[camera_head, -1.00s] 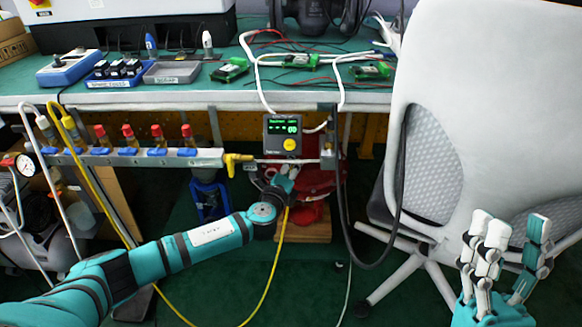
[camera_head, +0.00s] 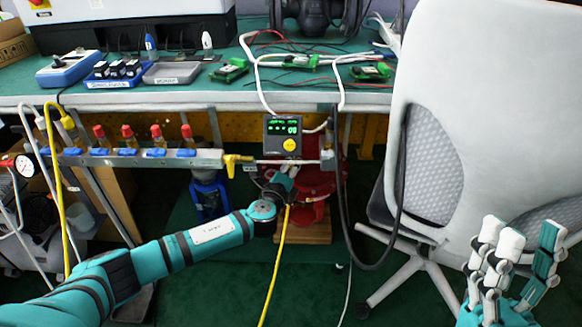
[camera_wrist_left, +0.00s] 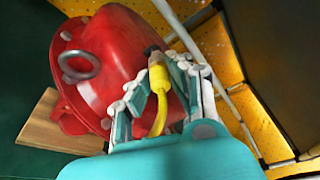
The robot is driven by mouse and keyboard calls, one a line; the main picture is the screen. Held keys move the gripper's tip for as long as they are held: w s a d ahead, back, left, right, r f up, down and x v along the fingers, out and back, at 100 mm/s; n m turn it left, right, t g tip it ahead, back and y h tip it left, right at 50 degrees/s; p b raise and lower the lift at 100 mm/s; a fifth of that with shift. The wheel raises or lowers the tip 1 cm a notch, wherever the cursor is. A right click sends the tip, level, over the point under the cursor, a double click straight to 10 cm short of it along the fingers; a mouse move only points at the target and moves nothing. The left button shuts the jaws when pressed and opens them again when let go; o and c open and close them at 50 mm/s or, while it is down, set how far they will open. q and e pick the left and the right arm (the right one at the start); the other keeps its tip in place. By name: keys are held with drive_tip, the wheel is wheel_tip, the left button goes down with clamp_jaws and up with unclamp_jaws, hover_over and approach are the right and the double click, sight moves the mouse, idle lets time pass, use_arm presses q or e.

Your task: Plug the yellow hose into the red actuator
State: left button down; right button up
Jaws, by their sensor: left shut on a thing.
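The red actuator (camera_head: 318,181) stands on a wooden board under the workbench, partly hidden by my left arm. It fills the left and middle of the left wrist view (camera_wrist_left: 105,60). My left gripper (camera_head: 287,180) is in front of it, shut on the yellow hose (camera_wrist_left: 158,88) near its end. The hose's metal tip (camera_wrist_left: 152,51) points at the actuator's side; I cannot tell whether it is seated or only near. The hose (camera_head: 272,265) hangs down from the gripper. My right gripper (camera_head: 512,258) is open and empty at the lower right.
A manifold (camera_head: 140,158) with several red-capped fittings runs along the left. A positioner with a green display (camera_head: 282,136) sits above the actuator. A white chair (camera_head: 455,130) blocks the right. Green floor (camera_head: 210,290) is clear below.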

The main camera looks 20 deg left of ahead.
use_arm(q)
drive_tip(key=shift+w, duration=0.15)
drive_tip(key=c, duration=1.1)
unclamp_jaws()
drive_tip(key=shift+f, duration=0.1)
drive_tip(key=shift+s, duration=0.2)
